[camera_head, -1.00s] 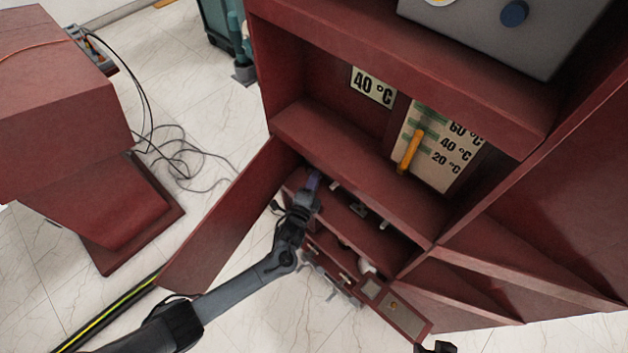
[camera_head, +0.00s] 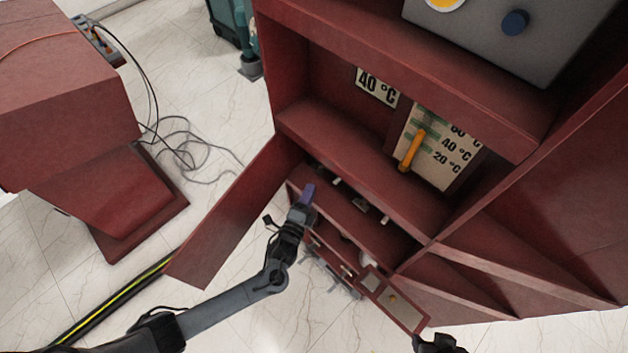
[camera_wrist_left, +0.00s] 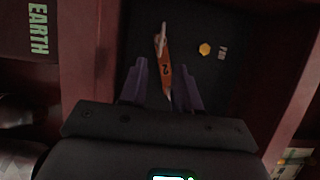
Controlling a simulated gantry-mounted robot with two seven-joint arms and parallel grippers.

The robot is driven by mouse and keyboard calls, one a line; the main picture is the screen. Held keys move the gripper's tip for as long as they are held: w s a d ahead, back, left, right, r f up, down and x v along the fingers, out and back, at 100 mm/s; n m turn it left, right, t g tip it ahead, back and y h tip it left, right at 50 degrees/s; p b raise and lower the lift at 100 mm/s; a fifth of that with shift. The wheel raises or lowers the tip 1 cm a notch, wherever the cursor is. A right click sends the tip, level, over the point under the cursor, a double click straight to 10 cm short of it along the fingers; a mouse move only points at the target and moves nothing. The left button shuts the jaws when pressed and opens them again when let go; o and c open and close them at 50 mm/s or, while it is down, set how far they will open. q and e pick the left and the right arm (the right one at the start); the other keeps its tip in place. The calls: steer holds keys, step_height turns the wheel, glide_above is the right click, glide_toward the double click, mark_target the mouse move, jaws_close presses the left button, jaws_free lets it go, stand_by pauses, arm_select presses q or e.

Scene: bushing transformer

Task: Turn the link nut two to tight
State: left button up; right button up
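An orange link marked "2" (camera_wrist_left: 165,72) lies in a dark recess in the left wrist view, with a pale metal end at its top. A small yellow hexagonal piece (camera_wrist_left: 205,48) sits to its right; I cannot tell which part is link nut two. My left gripper (camera_head: 308,193) is at the left end of the cabinet's lower compartment. In the left wrist view its purple fingers (camera_wrist_left: 161,88) stand apart, with the lower part of the link showing between them; contact cannot be judged. A dark piece at the bottom edge, probably my right gripper (camera_head: 438,344), is mostly cut off.
The red cabinet (camera_head: 360,155) has an open door (camera_head: 235,220) left of my left arm. Shelf edges lie close above the gripper. An "EARTH" label (camera_wrist_left: 38,28) shows beside the recess. A red console (camera_head: 65,90) and loose cables (camera_head: 185,150) are at the left.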

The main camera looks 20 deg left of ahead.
arm_select(q)
steer(key=shift+s, duration=1.7)
